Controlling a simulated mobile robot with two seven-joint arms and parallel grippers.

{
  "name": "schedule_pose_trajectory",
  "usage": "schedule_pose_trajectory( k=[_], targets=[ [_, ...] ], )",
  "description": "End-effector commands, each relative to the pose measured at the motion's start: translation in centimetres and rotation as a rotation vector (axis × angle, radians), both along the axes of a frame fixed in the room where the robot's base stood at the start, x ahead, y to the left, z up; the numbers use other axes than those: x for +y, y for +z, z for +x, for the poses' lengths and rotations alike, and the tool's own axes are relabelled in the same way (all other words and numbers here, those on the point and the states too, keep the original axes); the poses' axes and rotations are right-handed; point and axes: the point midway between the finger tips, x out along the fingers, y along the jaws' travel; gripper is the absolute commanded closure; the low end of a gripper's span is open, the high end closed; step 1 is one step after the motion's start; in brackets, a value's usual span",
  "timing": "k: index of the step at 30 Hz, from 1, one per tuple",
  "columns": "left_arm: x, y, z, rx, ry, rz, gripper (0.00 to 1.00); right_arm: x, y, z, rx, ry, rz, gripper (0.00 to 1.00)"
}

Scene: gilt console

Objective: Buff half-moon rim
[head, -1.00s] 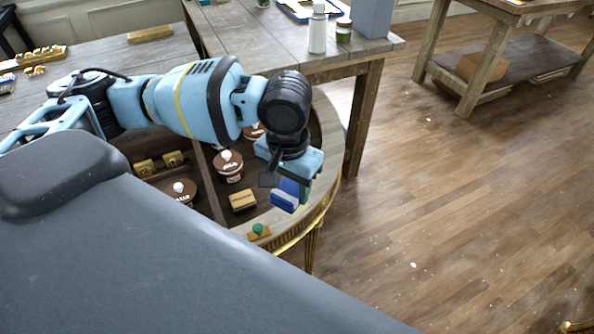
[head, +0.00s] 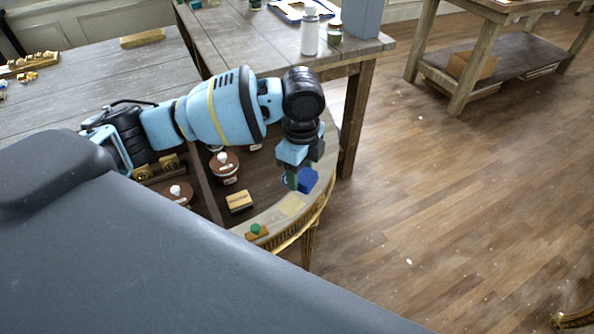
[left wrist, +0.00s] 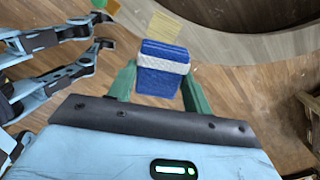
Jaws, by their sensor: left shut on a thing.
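The half-moon table's rim (head: 273,217) is pale wood above a gilt edge and curves around a dark, sunken top. A pale yellowish patch (head: 293,205) lies on the rim and shows near the top of the left wrist view (left wrist: 163,27). My left gripper (head: 300,179) is over the far right part of the rim, shut on a blue block (head: 307,182). In the left wrist view the block (left wrist: 158,82) has a white band and sits between the green fingers. Whether it touches the rim is unclear. My right gripper does not show.
On the dark top are a tan labelled block (head: 239,201) and brown lidded pots (head: 225,170). A green-knobbed piece (head: 256,230) sits on the rim left of the patch. A grey table (head: 270,45) with a white bottle (head: 310,35) stands behind. Open floor lies right.

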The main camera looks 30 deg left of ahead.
Motion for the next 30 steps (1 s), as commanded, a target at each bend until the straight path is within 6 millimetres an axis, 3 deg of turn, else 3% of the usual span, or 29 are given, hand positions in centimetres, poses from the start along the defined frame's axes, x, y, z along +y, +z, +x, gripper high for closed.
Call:
schedule_pose_trajectory(
  k=[21,30],
  targets=[
    [1.5,-3.3,2.4,-0.001,-1.147,-0.002,0.75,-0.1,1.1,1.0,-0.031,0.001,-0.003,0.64],
    [1.9,-4.2,2.6,-0.001,-1.359,-0.001,0.75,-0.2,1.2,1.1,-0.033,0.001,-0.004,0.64]
  ],
)
